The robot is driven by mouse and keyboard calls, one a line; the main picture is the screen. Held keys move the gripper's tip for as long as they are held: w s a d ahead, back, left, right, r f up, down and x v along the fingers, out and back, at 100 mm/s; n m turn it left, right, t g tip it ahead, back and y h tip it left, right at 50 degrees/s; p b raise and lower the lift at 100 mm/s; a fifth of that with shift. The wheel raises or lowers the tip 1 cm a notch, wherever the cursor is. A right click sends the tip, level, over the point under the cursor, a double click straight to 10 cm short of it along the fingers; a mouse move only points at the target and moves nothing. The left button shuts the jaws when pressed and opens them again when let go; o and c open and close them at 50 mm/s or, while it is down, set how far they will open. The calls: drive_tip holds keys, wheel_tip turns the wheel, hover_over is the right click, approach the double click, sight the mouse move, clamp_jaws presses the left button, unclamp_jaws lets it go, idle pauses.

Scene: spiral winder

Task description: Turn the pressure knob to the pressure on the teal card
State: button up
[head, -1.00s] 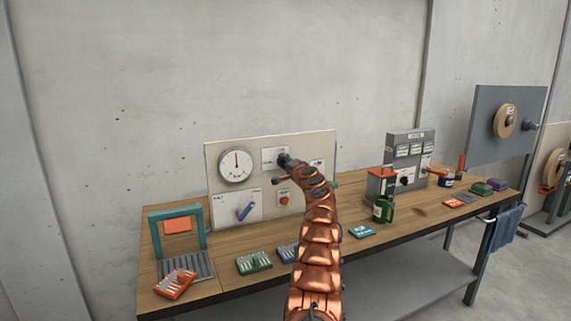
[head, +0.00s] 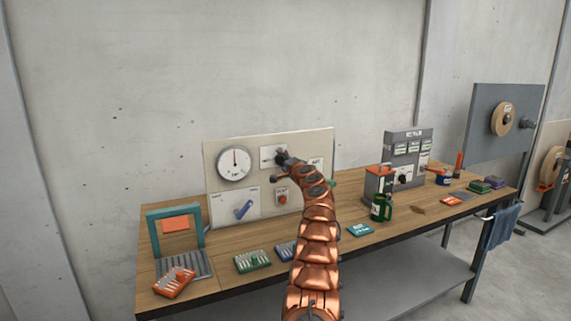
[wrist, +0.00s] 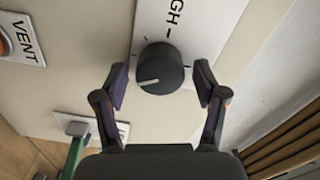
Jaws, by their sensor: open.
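The pressure knob (wrist: 160,68) is black and round with a white pointer line, on a white plate marked "...GH" (wrist: 183,20) in the wrist view. My gripper (wrist: 161,88) is open, with one finger on each side of the knob and a gap visible at both sides. In the head view my gripper (head: 282,160) is at the cream panel (head: 240,148), and my arm hides the knob.
A blue lever (head: 243,209) and a red vent button (head: 282,197) sit on the panel; the button's "VENT" label (wrist: 26,42) shows in the wrist view.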

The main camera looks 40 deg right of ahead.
drive_tip(key=shift+s+a+r, duration=0.1)
drive_tip(key=shift+s+a, duration=0.1)
drive_tip(key=v, duration=0.4)
approach(283, 160)
drive_tip(key=shift+s+d+f, duration=0.3)
drive_tip(key=shift+s+d, duration=0.25)
drive_tip(key=shift+d, duration=0.05)
idle(0.9)
drive_tip(key=shift+s+a, duration=0.15)
drive_tip(key=shift+s, duration=0.1)
drive_tip(key=shift+s+a+r, duration=0.1)
drive_tip(key=shift+s+a, duration=0.05)
drive_tip(key=shift+a, duration=0.3)
